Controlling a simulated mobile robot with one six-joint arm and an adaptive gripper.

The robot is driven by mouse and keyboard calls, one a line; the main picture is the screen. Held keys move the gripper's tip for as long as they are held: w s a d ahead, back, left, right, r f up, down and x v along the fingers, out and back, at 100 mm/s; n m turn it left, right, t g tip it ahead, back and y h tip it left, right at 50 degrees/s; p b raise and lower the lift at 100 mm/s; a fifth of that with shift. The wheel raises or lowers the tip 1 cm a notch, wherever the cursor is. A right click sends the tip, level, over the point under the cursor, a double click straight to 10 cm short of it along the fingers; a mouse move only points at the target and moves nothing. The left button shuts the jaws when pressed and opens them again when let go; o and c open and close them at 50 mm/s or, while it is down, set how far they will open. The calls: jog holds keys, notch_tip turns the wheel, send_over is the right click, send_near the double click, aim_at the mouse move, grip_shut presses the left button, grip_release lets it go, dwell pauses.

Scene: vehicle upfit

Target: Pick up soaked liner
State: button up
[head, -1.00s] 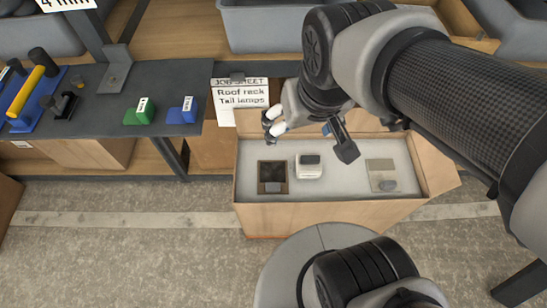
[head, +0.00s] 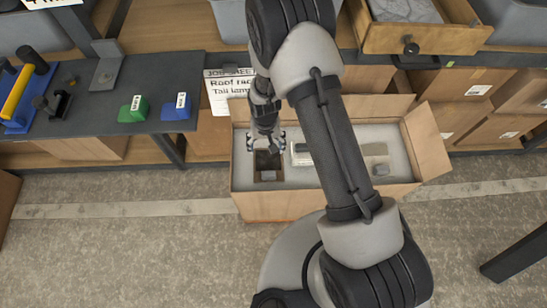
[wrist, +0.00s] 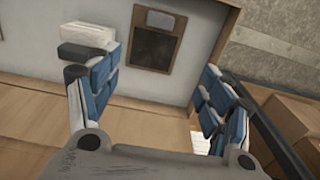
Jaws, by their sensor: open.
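A dark brown square piece (head: 263,174), which looks like the soaked liner, lies on the pale floor of an open cardboard box (head: 300,203), at its left end. It also shows in the wrist view (wrist: 152,52), with a small grey pad (wrist: 160,19) at its far edge. My gripper (head: 266,145) hangs over the box close to the dark piece and hides part of it in the head view. Its blue-padded fingers are spread wide in the wrist view (wrist: 155,75), with nothing between them. I cannot tell the exact height above the piece.
A white block (head: 300,158) lies right of the dark piece, partly behind my arm. A translucent sheet (head: 376,150) and a grey lump (head: 380,170) lie at the box's right end. Raised flaps surround the box. A workbench (head: 150,90) stands left; an open drawer (head: 405,38) juts out above.

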jog(key=b, duration=0.3)
send_near(268, 163)
jog(key=s, duration=0.5)
jog(key=shift+s+a+r, duration=0.1)
jog(key=shift+a+r, duration=0.05)
jog(key=shift+r, duration=0.1)
jog(key=shift+f+b, duration=1.25)
jog(key=shift+f, duration=1.85)
jog(key=shift+c, duration=0.5)
jog(key=c, duration=1.1)
jog(key=shift+o, duration=0.2)
jog(key=shift+r, duration=0.15)
